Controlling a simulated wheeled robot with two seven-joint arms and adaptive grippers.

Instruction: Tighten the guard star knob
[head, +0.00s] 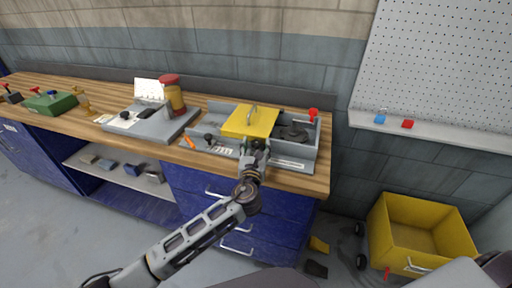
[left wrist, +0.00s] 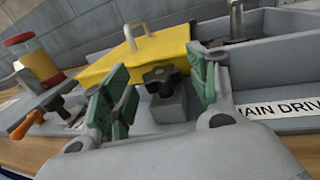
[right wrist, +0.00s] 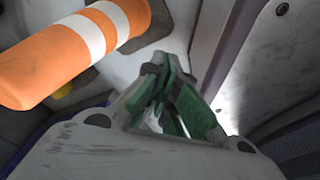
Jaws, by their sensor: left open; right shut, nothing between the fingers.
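The black star knob (left wrist: 161,80) stands on a grey block in front of the yellow guard (left wrist: 140,58), which has a pale handle on top. My left gripper (left wrist: 163,88) is open, with its green-padded fingers on either side of the knob; I cannot tell whether they touch it. In the head view my left gripper (head: 255,148) is at the front edge of the yellow guard (head: 248,121) and largely hides the knob. My right gripper (right wrist: 172,100) is shut and empty, away from the bench.
A grey tray (head: 297,165) holds the guard and a red-knobbed lever (head: 313,114). An orange-handled tool (head: 188,142) and a red-lidded jar (head: 173,100) are to the left. An orange-and-white striped post (right wrist: 75,55) is near my right gripper. A yellow bin (head: 420,228) stands on the floor.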

